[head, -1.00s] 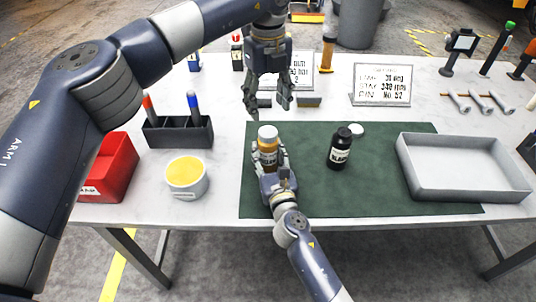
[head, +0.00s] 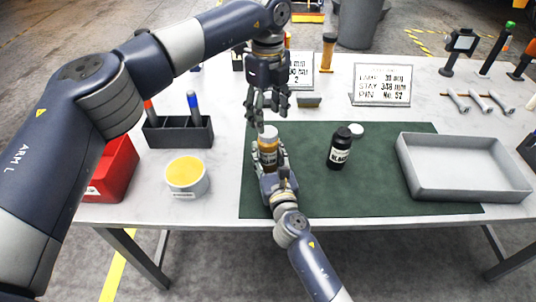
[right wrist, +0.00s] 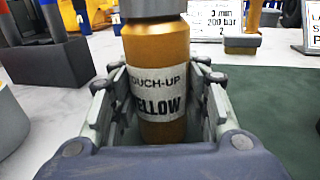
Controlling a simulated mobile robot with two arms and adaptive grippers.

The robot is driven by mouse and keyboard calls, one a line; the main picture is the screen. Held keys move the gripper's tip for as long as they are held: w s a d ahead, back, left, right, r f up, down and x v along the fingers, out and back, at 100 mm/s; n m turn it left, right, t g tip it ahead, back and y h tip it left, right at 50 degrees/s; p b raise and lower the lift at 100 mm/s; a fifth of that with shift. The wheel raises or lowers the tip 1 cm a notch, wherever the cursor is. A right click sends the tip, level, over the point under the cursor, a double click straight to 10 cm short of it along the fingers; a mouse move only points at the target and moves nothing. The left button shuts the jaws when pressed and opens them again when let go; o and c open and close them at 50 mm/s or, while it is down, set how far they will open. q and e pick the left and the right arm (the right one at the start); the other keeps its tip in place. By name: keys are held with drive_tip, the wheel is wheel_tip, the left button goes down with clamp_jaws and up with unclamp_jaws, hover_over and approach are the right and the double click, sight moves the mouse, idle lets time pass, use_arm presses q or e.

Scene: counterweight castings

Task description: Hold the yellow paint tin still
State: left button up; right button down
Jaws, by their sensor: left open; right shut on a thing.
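The yellow paint tin (head: 268,157) is an amber bottle with a grey-white cap, upright on the green mat (head: 390,185). In the right wrist view the tin (right wrist: 160,60) shows a white label reading "TOUCH-UP" and "YELLOW". My right gripper (head: 270,165) is shut around its body, with fingers on both sides. It also shows in the right wrist view (right wrist: 158,110). My left gripper (head: 268,116) is open and points down just above the cap, with its fingertips close to it; I cannot tell whether they touch.
A black bottle (head: 339,150) stands on the mat, with a white lid (head: 356,130) beside it. A grey tray (head: 470,190) is at the right. A yellow-topped pot (head: 187,177), black holder (head: 178,137) and red bin (head: 112,170) are at the left. Signs stand behind.

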sight(268, 131)
use_arm(q)
drive_tip(key=shift+f, duration=2.45)
drive_tip(key=c, duration=1.1)
